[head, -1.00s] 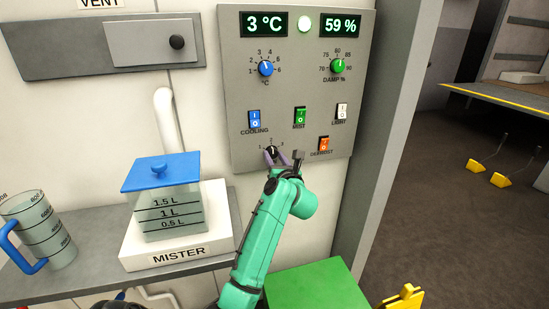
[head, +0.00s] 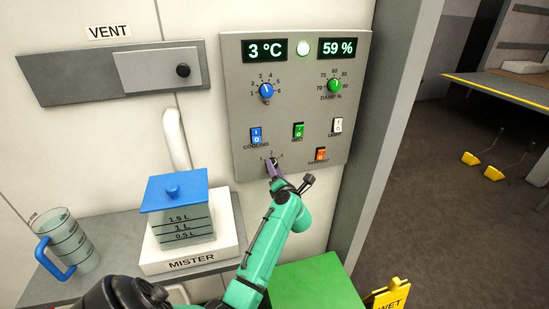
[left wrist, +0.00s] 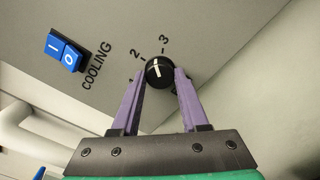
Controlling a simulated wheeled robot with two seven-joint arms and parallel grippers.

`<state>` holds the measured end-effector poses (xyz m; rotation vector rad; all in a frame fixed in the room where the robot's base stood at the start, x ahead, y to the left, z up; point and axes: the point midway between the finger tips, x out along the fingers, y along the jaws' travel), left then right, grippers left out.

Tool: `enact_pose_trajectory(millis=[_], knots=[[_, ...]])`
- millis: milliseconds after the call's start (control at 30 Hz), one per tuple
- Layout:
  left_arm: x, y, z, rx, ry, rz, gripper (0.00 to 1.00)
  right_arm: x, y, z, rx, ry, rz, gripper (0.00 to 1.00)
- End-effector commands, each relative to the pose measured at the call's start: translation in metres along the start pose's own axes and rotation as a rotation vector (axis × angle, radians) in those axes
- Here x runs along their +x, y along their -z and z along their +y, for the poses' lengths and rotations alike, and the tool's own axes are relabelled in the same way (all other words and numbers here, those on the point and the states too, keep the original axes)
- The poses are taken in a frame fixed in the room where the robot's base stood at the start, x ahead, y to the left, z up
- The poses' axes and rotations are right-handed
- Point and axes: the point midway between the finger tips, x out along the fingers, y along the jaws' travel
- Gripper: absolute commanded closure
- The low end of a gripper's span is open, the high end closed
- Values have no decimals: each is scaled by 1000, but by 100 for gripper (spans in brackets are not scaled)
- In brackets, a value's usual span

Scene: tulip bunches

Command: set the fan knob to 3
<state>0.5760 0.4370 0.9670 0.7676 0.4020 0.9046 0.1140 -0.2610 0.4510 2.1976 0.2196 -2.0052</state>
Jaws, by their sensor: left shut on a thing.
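The fan knob (left wrist: 159,73) is small, round and black with a white pointer line. It sits low on the grey control panel (head: 235,110), with marks 1, 2 and 3 around it. In the left wrist view the line points up, between 2 and 3 and nearer 3. My left gripper (left wrist: 161,82) has its two purple fingers shut on the knob, one on each side. In the head view the gripper (head: 272,166) partly covers the knob. My right gripper is not in view.
Above the knob are a blue cooling switch (head: 256,135), a green mist switch (head: 298,130) and an orange switch (head: 320,154). The mister (head: 190,260) and a measuring jug (head: 70,243) stand on a shelf at left. A green box top (head: 312,282) lies below.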

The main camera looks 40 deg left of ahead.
Motion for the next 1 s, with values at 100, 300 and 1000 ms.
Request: enact_pose_trajectory(millis=[100,300,1000], knots=[[-1,-4,4,105,4,2,100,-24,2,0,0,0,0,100],[0,-3,3,256,3,1,100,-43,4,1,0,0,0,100],[0,0,-1,427,1,0,100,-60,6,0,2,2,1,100]])
